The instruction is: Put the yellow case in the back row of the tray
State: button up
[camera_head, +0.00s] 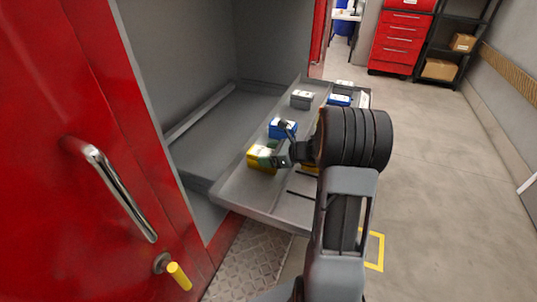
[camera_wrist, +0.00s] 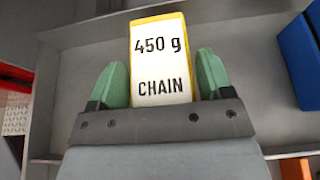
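The yellow case (camera_head: 258,161) with a white "450 g CHAIN" label is at the near left part of the grey tray (camera_head: 252,207). In the wrist view the case (camera_wrist: 162,60) stands between the two green fingers of my gripper (camera_wrist: 163,82), which meet its sides with no clear gap. In the head view my gripper (camera_head: 278,159) comes at it from the right. I cannot tell whether its base touches the tray.
A blue case (camera_head: 283,128) stands just beyond, with a grey case (camera_head: 302,99) farther back. Another blue case (camera_head: 340,100) and grey case (camera_head: 344,86) are at the far right. The red cabinet door (camera_head: 60,130) stands at left. Dark divider lines (camera_head: 303,195) mark the bare near-right tray.

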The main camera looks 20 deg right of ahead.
jog(key=shift+o, duration=1.2)
jog(key=shift+r, duration=0.15)
jog(key=p+v, duration=0.1)
jog(key=v, duration=1)
jog(key=s+a+n+g+h, duration=0.3)
jog(key=s+a+n, duration=0.4)
jog(key=n, duration=0.6)
jog(key=s+a+r+n+g+h, duration=0.1)
jog(key=s+a+n+g+h, duration=0.2)
jog(key=s+a+n+h, duration=0.3)
jog(key=s+a+n, duration=0.1)
jog(key=a+n, duration=0.3)
jog(key=n, duration=0.4)
jog(key=shift+s+a+g, duration=0.2)
jog(key=shift+a+g, duration=0.1)
jog(key=shift+g, duration=0.1)
